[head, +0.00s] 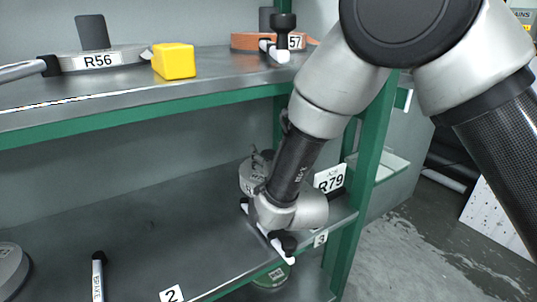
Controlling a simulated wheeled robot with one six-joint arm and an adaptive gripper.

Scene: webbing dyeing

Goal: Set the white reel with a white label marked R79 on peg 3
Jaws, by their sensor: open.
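The white label marked R79 (330,179) shows just right of my wrist, on the right end of the lower shelf. A pale grey-white reel body (247,180) shows left of my wrist and seems to belong to that label; my arm hides its middle. My gripper (261,160) is open, mostly hidden behind my wrist, close at the reel. I cannot tell whether it touches it. A tag marked 3 (320,240) is on the shelf edge below the R79 label. Peg 3 itself is hidden, so I cannot tell how the reel sits on it.
The upper shelf (130,107) holds a reel marked R56 (110,62), a yellow block (174,61) and an orange reel marked 57 (243,41). A tag marked 2 (171,294) is on the lower shelf's edge. A green upright (365,190) stands close right of my arm.

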